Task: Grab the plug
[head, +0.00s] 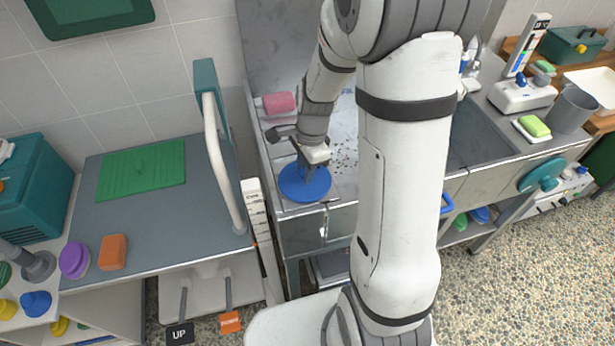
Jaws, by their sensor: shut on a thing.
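A round blue disc (318,186), which looks like the plug, is at the front left end of the metal sink tub (345,185). My gripper (307,172) points down at the middle of the disc and is shut on it. The fingertips and the part of the disc they hold are small and partly hidden by the wrist. I cannot tell whether the disc rests on the tub's bottom or is lifted a little.
A pink roll (279,102) lies at the tub's back left, near a dark spray head (278,133). A grey table (150,225) with a green mat (142,170) stands left. A teal-and-white upright rail (222,165) separates it from the tub. My arm hides the tub's middle.

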